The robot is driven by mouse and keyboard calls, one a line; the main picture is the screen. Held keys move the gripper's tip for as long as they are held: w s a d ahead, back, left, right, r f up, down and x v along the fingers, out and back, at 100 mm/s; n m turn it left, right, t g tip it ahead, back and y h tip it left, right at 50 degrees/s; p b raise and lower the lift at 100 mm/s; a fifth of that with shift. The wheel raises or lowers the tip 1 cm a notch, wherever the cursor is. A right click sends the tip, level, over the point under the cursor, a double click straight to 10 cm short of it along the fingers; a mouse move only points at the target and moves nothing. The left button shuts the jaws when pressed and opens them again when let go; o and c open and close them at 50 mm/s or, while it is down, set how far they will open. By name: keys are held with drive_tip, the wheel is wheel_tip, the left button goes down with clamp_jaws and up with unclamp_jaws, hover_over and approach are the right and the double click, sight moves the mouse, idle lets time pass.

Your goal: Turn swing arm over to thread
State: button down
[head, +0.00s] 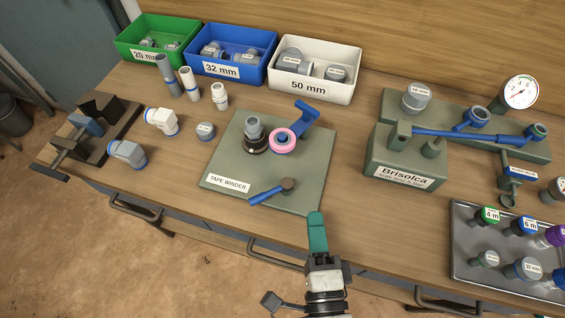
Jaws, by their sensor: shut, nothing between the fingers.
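The tape winder (225,165) is a grey-green plate on the bench, labelled TAPE WINDER. A grey fitting (254,125) stands upright in a dark round holder (256,145) on it. A blue swing arm (300,122) reaches from the plate's back right toward a pink tape roll (283,140). The roll sits just right of the holder; whether it touches the fitting I cannot tell. A blue crank handle (267,194) with a dark knob lies near the plate's front. My gripper (317,230), with teal fingers, is shut and empty in front of the plate, apart from the swing arm.
Green (128,48), blue (262,72) and white (330,90) bins with fittings stand at the back. A Brisolca test block (378,165) with blue lever stands right. A grey tray (465,235) of capped fittings is front right. Loose fittings and a vise (95,125) are left.

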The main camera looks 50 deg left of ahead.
drive_tip(key=p+x, duration=0.1)
drive_tip(key=x, duration=0.9)
drive_tip(key=shift+w, duration=0.15)
drive_tip(key=shift+s+a+f+b, duration=0.15)
drive_tip(key=shift+a+b, duration=0.2)
drive_tip(key=shift+a, duration=0.25)
drive_tip(key=shift+s+a+b, duration=0.1)
drive_tip(key=shift+a+b, duration=0.2)
drive_tip(key=shift+a, duration=0.3)
drive_tip(key=shift+s+a, duration=0.1)
drive_tip(key=shift+a, duration=0.6)
